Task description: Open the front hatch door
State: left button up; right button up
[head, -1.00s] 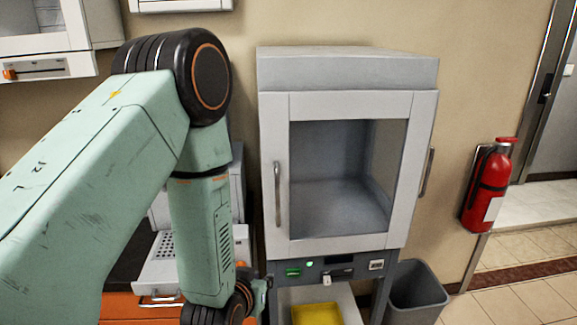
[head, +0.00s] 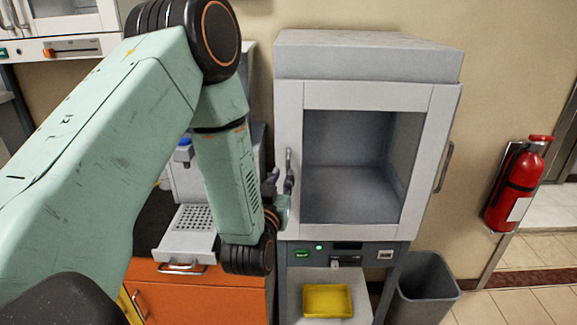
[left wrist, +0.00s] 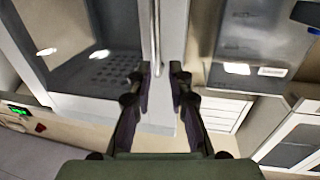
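The front hatch door (head: 423,165) is a white frame with a large window on the grey-white cabinet (head: 368,58). It looks shut. Its upright metal handle (head: 289,168) is on the door's left side and also shows in the left wrist view (left wrist: 155,35). My left gripper (head: 280,182) is at that handle, partly hidden by its own arm. In the left wrist view its fingers (left wrist: 160,78) are apart, with the handle lined up between them. I cannot tell whether either finger touches it. My right gripper is not in view.
A yellow tray (head: 327,300) sits on the shelf below the cabinet. A grey bin (head: 424,282) and a red fire extinguisher (head: 515,187) are to the right. An orange counter (head: 205,292) with a grey machine (head: 188,230) is to the left.

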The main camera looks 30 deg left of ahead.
aim_at(288, 168)
pick_arm(q)
jog(key=x, duration=0.5)
jog(key=shift+w+a+f+p, duration=0.15)
jog(key=shift+w+f+p, duration=0.05)
jog(key=shift+w+p, duration=0.2)
jog(key=shift+s+r, duration=0.1)
jog(key=shift+s, duration=0.1)
jog(key=shift+d+r, duration=0.1)
jog(key=shift+d, duration=0.2)
jog(key=shift+w, duration=0.2)
jog(key=c, duration=0.3)
jog(key=shift+a+f, duration=0.15)
jog(key=shift+f, duration=0.05)
grip_shut()
